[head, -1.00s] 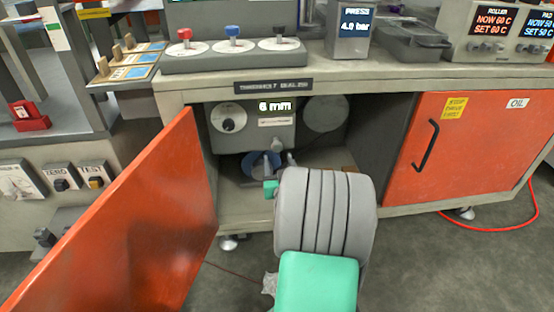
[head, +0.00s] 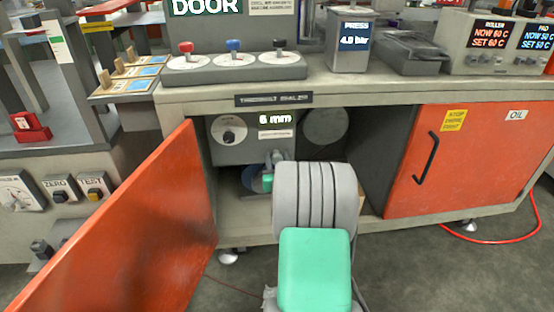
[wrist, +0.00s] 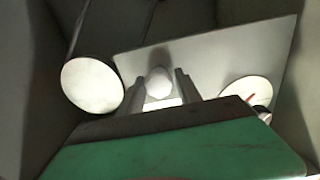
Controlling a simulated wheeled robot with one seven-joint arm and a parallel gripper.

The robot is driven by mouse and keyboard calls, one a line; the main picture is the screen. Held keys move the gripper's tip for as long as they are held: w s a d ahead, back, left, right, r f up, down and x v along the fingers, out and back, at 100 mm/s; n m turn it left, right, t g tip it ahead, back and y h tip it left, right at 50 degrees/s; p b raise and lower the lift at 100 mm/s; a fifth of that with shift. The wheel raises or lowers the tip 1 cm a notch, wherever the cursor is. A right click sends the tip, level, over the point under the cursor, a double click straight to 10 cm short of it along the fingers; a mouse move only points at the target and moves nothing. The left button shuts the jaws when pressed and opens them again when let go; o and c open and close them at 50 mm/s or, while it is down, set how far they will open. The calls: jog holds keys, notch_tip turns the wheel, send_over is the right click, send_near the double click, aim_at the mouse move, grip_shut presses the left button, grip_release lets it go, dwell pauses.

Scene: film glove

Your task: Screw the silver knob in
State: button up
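The silver knob (wrist: 159,83) shows in the wrist view as a pale round end on the front of the grey dial box (wrist: 215,62). My gripper (wrist: 160,84) has one finger on each side of it. The fingers are apart, with what look like narrow gaps to the knob; I cannot tell whether either touches. In the head view my gripper (head: 273,163) is inside the open cabinet, just below the white label of the dial box (head: 240,150). There the knob is hard to make out behind the fingers. The box's display reads 6 mm.
The orange door (head: 125,225) stands open to the left of my arm. The cabinet's top edge (head: 340,92) runs above my arm. The right orange door (head: 460,155) is closed.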

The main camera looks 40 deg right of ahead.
grip_shut()
jog(key=shift+m, duration=0.3)
jog(key=m, duration=0.4)
jog(key=shift+p, duration=0.4)
jog(key=m+p, duration=0.1)
jog(key=m, duration=0.4)
jog(key=shift+d, duration=0.1)
jog(key=m+p, duration=0.2)
jog(key=m, duration=0.2)
jog(key=shift+s+p, duration=0.1)
jog(key=shift+p, duration=0.2)
jog(key=shift+f+m+p, duration=0.2)
jog(key=shift+m+p, duration=0.75)
jog(key=shift+m, duration=1.25)
jog(key=shift+o, duration=1.8)
grip_release()
